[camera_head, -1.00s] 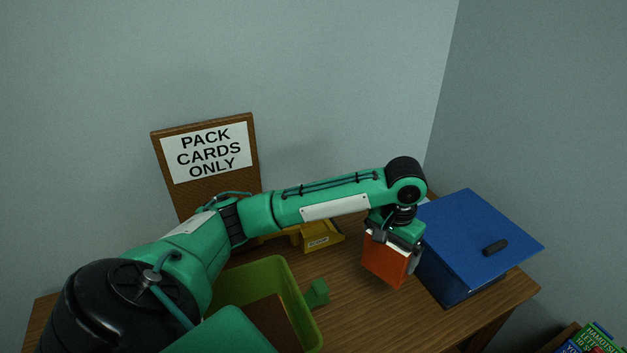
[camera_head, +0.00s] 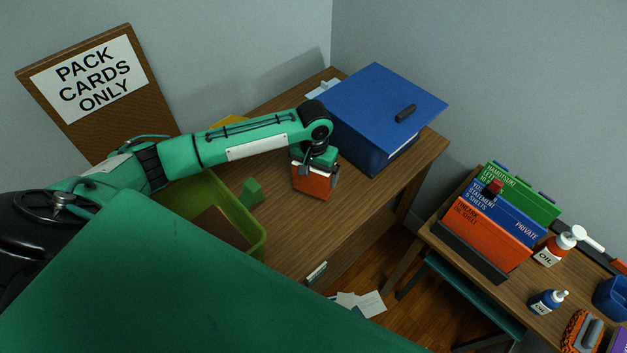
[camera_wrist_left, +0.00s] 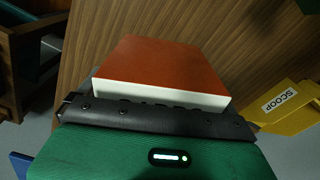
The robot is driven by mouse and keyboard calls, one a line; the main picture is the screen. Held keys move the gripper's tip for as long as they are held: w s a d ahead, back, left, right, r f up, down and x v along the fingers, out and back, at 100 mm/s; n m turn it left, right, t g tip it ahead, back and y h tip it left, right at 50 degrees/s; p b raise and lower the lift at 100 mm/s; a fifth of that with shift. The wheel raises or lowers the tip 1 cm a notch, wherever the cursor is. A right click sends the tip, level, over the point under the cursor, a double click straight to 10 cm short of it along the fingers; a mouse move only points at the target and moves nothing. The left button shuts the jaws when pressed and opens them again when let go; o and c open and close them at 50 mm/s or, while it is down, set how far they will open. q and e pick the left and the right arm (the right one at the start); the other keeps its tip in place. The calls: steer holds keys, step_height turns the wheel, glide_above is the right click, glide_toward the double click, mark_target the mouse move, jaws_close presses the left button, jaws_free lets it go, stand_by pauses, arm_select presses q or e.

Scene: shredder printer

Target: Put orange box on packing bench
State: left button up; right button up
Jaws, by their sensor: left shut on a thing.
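The orange box (camera_head: 312,183), with a white edge, is in my left gripper (camera_head: 316,164) over the wooden packing bench (camera_head: 350,200). The gripper is shut on it. In the left wrist view the orange box (camera_wrist_left: 165,62) shows its broad orange face and white side, and the dark jaw of the left gripper (camera_wrist_left: 160,116) lies along that side. The wood bench top (camera_wrist_left: 225,35) is behind it. I cannot tell whether the box touches the bench. My right gripper is not in view.
A large blue box (camera_head: 375,110) stands just right of my left gripper. A green bin (camera_head: 255,235) and small green block (camera_head: 251,190) are to the left. A yellow scoop bin (camera_wrist_left: 290,108) is nearby. Binders (camera_head: 490,225) and bottles stand on another table at right.

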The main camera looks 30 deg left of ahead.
mark_target(314, 183)
arm_select(q)
steer(key=shift+f, duration=2.4)
steer(key=o, duration=0.7)
steer(key=shift+f, duration=0.15)
steer(key=shift+r, duration=0.3)
step_height(314, 183, up, 11)
steer(key=shift+f+b, duration=0.2)
steer(key=shift+b, duration=0.3)
steer(key=shift+r, duration=0.6)
